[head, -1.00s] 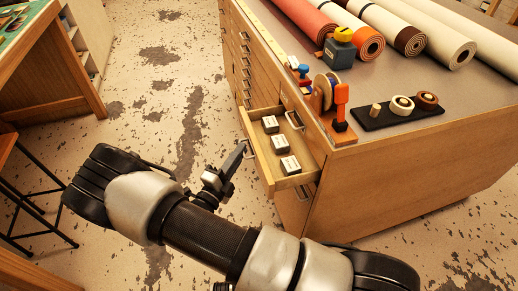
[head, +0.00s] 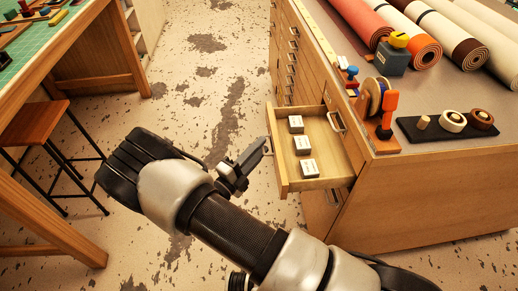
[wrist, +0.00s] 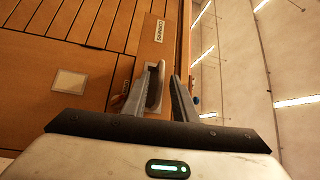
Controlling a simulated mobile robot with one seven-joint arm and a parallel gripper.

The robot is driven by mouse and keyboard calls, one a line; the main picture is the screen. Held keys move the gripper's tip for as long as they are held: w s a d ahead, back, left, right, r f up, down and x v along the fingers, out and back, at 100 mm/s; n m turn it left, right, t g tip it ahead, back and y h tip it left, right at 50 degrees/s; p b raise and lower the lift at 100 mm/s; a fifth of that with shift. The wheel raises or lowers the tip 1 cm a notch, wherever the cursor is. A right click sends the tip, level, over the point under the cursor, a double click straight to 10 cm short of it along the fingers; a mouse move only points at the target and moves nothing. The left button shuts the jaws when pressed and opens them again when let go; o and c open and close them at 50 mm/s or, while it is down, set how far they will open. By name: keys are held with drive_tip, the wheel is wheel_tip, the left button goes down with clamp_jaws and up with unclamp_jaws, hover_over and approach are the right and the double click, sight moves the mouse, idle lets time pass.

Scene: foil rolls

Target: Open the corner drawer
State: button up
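The corner drawer (head: 318,184) stands pulled out of the wooden cabinet (head: 430,195) in the head view. Three small pale boxes sit inside it. In the wrist view its front (wrist: 158,45) bears a label reading CORNER, and its metal handle (wrist: 154,88) protrudes from that front. My gripper (head: 263,147) is at this handle in the head view. In the wrist view the fingers of my gripper (wrist: 164,76) are apart. The handle lies between them, close to the left finger, with a gap to the right one. I cannot tell whether the left finger touches it.
Foil rolls (head: 425,48), a tape dispenser (head: 375,98) and a black tray (head: 410,130) lie on the cabinet top. A workbench (head: 75,60) and a stool (head: 45,125) stand at the left. The floor (head: 225,60) between is clear.

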drive_tip(key=p+v, duration=0.1)
drive_tip(key=v, duration=1.6)
drive_tip(key=shift+s+a, duration=0.1)
drive_tip(key=w+d+r+m+g+h, duration=0.35)
drive_tip(key=d+r+m+g, duration=0.4)
drive_tip(key=m, duration=0.25)
drive_tip(key=s+d+r+m+g+y, duration=0.4)
drive_tip(key=d+r+m, duration=0.45)
drive_tip(key=m, duration=0.45)
drive_tip(key=s+d+r+m+g+y, duration=0.2)
drive_tip(key=d+r+m+g+y, duration=0.3)
drive_tip(key=d+r+m, duration=0.55)
drive_tip(key=s+d+r+m+t+y, duration=0.2)
drive_tip(key=s+r+m+t+y, duration=0.35)
drive_tip(key=m, duration=0.95)
wheel_tip(320, 180, up, 19)
drive_tip(key=p, duration=1.9)
drive_tip(key=shift+w+p, duration=0.35)
drive_tip(key=shift+p, duration=0.05)
